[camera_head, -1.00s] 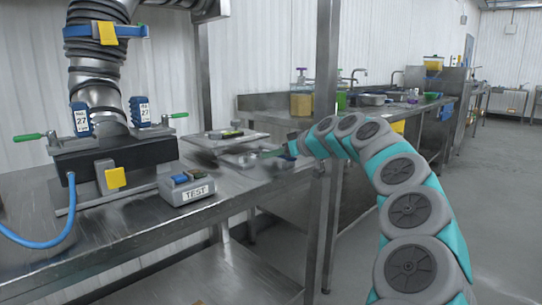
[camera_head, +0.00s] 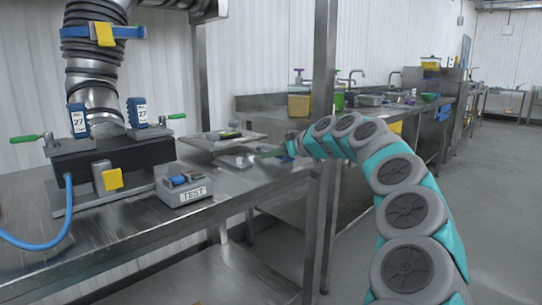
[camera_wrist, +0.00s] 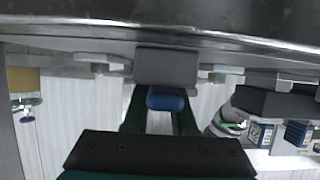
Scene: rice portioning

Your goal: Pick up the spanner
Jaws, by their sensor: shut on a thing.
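My gripper (camera_head: 272,153) is at the right end of the steel table in the head view, small and low beside a grey tray. In the wrist view, the dark fingers (camera_wrist: 160,115) are shut on a blue thing (camera_wrist: 165,98) at their tips. A wide grey block (camera_wrist: 166,66) shows just beyond it. I cannot tell whether the blue thing is part of the spanner, as its shape is mostly hidden. No spanner can be clearly made out elsewhere.
A tray (camera_head: 255,137) with a black and yellow item lies left of my gripper. A grey TEST box (camera_head: 184,197) and a machine with a blue hose (camera_head: 55,243) stand further left. A steel post (camera_head: 321,150) rises close by my arm. The table front (camera_head: 100,235) is clear.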

